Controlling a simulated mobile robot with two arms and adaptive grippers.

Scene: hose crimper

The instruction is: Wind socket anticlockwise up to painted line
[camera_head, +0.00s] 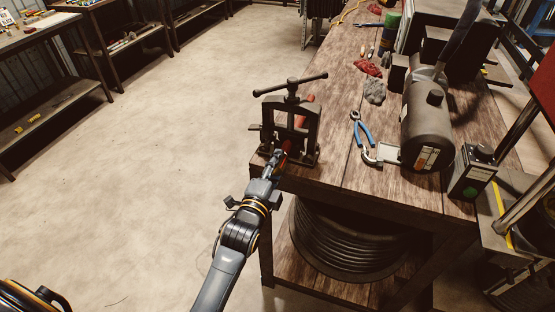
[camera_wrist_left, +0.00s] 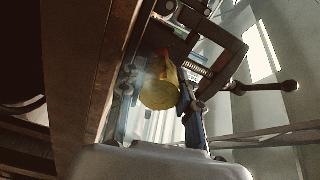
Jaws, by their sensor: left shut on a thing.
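A red hose (camera_head: 303,115) is held in a dark screw-type vice (camera_head: 291,120) with a T-bar on top, at the near left corner of the wooden bench. My left gripper (camera_head: 277,157) reaches up to the hose's near end at the front of the vice. In the left wrist view, a yellow, brass-like round socket (camera_wrist_left: 160,93) sits between the two blue-sided fingers, which are shut on it. A little red of the hose (camera_wrist_left: 161,54) shows behind the socket. I cannot make out a painted line. My right gripper is not in view.
Blue-handled pliers (camera_head: 363,133), red and grey rags (camera_head: 374,91) and a grey cylindrical machine (camera_head: 427,130) lie or stand right of the vice on the bench (camera_head: 330,165). A coiled black hose (camera_head: 345,243) is on the lower shelf. Floor left of the bench is clear.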

